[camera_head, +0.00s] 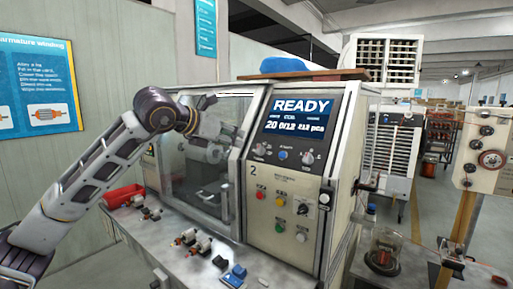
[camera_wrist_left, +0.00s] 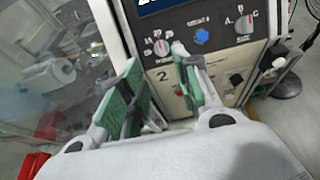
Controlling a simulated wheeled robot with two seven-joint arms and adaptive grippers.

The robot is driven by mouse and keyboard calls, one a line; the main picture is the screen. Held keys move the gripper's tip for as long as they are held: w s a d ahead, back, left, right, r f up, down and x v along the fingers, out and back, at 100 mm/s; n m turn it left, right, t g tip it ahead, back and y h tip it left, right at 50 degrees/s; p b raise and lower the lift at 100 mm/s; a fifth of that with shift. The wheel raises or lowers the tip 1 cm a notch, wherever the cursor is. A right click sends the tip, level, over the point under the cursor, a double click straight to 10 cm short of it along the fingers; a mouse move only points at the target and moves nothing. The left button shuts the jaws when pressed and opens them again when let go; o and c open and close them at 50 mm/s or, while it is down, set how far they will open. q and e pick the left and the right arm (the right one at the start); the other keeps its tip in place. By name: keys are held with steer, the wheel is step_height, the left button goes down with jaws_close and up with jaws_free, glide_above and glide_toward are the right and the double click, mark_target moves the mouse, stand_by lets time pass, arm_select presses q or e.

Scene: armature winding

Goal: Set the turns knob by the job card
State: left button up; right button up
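The winding machine's front panel (camera_head: 285,180) has a screen (camera_head: 300,116) reading READY, with a 20 in the line below. The turns knob (camera_head: 260,149) is at the panel's upper left. In the left wrist view the same knob (camera_wrist_left: 161,46) has small numbers around it, and its exact pointer setting is too small to read. My left gripper (camera_head: 224,132) is in front of the glass door, left of the knob. In the wrist view its green-padded fingers (camera_wrist_left: 157,82) are spread with nothing between them, apart from the knob. My right gripper is out of view. I cannot make out a job card.
A lettered knob (camera_wrist_left: 244,23) and a blue button (camera_wrist_left: 201,36) are right of the turns knob. The glass door (camera_head: 200,160) is beside my left gripper. A red bin (camera_head: 122,196) and several armatures (camera_head: 190,240) are on the bench below.

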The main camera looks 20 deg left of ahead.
mark_target(258, 147)
arm_select(q)
steer(key=shift+p+x, duration=1.85)
steer(key=shift+x, duration=4.8)
steer(key=shift+c, duration=0.2)
steer(key=c, duration=0.6)
steer(key=shift+c, duration=0.2)
